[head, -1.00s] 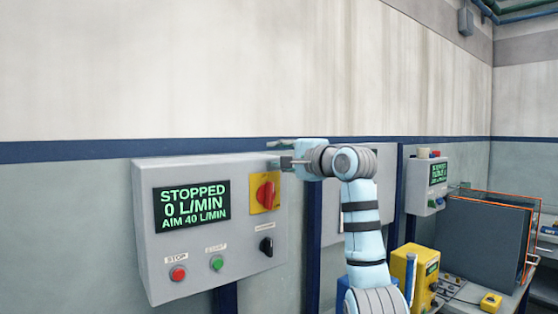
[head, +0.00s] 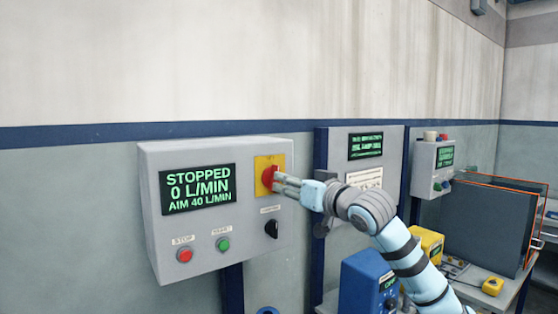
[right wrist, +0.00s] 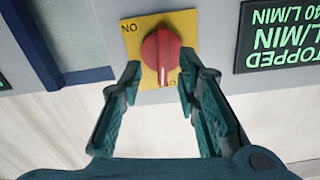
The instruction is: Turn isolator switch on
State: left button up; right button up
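The isolator switch is a red rotary knob (head: 269,179) on a yellow plate (head: 262,162), at the upper right of a grey control box (head: 215,245). In the right wrist view the red knob (right wrist: 161,57) sits on its yellow plate (right wrist: 183,22), which appears upside down with partly hidden lettering. My right gripper (head: 279,179) is at the knob in the head view. In the right wrist view its two fingers (right wrist: 162,78) are apart, one to each side of the knob's near end, with gaps showing. My left gripper is not in view.
The box's display (head: 198,190) reads STOPPED, 0 L/MIN, AIM 40 L/MIN. Below are a red stop button (head: 184,255), a green button (head: 223,244) and a black selector (head: 271,229). Another grey panel (head: 392,145) stands to the right, with a blue box (head: 362,285) below.

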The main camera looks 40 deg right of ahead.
jog(key=w+p, duration=0.1)
jog(key=w, duration=0.3)
jog(key=shift+w+a, duration=0.1)
jog(key=shift+w, duration=0.1)
jog(key=shift+c, duration=0.7)
jog(key=shift+d, duration=0.2)
grip_shut()
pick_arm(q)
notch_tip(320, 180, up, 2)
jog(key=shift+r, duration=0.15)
